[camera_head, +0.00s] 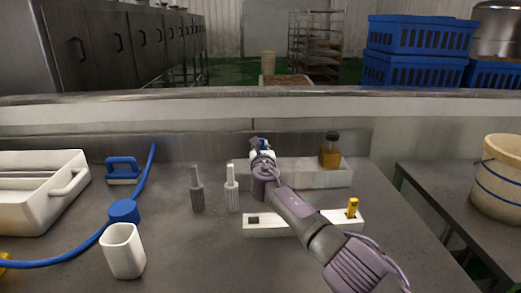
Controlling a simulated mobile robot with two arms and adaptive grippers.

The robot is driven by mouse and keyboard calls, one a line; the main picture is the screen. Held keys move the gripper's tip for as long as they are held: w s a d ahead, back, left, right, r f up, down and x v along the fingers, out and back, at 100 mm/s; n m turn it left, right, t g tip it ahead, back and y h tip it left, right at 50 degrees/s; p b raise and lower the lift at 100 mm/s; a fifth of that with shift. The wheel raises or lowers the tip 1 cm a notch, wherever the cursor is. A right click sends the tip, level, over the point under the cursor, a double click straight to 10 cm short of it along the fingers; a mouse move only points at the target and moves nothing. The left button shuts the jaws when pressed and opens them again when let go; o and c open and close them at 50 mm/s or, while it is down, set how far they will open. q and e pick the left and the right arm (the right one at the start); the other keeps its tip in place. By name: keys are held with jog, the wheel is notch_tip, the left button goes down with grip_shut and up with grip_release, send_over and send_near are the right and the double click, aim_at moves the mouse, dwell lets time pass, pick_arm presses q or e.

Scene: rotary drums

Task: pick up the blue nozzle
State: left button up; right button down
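My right arm comes in from the lower right, and its gripper (257,143) is at the middle of the counter, over the white rack's left part. A small blue and white piece (267,144) shows just at the gripper's far end; most of it is hidden, and I cannot tell whether it is the blue nozzle or whether it is held. The fingers are too small and covered to read. At the left, a blue hose (149,166) runs past a round blue piece (124,211). My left gripper is not in view.
A lower white block (270,229) holds a yellow piece (352,208).

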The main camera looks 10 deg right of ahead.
notch_tip(320, 180, up, 3)
jog(key=shift+r+p, duration=0.2)
jog(key=shift+p, duration=0.4)
jog(key=shift+s+d+r+p, duration=0.55)
jog(key=shift+s+d+p, duration=0.05)
jog(key=shift+d+p, duration=0.2)
jog(key=s+d+r+p, duration=0.2)
jog(key=s+d+r, duration=0.3)
jog(key=s+d, duration=0.1)
jog(key=shift+d+r, duration=0.2)
jog(key=shift+d, duration=0.7)
jog(key=shift+r+p, duration=0.1)
jog(key=shift+p, duration=0.25)
notch_tip(320, 180, up, 6)
jog(key=p, duration=0.7)
jog(key=shift+f, duration=0.2)
